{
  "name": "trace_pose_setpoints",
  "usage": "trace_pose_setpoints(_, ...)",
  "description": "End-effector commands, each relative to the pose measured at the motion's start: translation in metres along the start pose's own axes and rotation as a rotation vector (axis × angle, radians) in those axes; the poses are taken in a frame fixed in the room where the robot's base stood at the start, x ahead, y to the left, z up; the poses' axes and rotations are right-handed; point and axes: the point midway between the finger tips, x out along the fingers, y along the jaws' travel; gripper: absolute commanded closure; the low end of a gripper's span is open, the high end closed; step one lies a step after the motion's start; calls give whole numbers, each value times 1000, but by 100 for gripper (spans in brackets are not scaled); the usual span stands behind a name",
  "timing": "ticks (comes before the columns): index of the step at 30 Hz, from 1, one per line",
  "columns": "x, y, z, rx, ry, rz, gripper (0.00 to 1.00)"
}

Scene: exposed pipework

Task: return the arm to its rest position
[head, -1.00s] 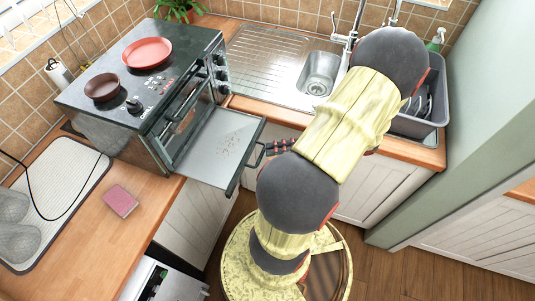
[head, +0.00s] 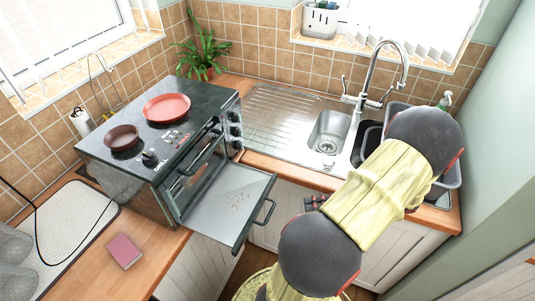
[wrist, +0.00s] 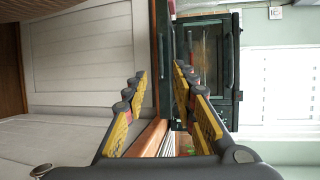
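My arm crosses the right half of the head view, with bulky dark joints and yellow covers. Only a small dark and red part of my gripper (head: 315,202) shows there, low in front of the white cupboards and right of the oven door's handle, apart from it. In the wrist view my gripper (wrist: 160,72) has its two yellow and black fingers spread, with nothing held between them. The toaster oven (head: 160,140) stands on the left counter with its door (head: 222,203) hanging open. The wrist view, turned sideways, shows the oven (wrist: 207,62) ahead beyond the fingers.
A red plate (head: 167,107) and a brown dish (head: 122,138) sit on the oven. The sink (head: 330,132) with its tall tap (head: 378,75) lies behind my arm, with a grey dish tub (head: 447,185) right of it. A pink sponge (head: 124,251) lies on the wooden counter.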

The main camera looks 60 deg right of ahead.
Motion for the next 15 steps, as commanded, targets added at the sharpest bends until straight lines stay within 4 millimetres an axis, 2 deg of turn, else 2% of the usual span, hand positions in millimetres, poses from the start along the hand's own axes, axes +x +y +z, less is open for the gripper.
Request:
trace_pose_setpoints(8,4,-2,-1,0,-16,14,73)
trace_pose_setpoints(11,16,-9,-3,5,-70,64,73)
trace_pose_setpoints(15,49,-26,-4,10,-197,196,73)
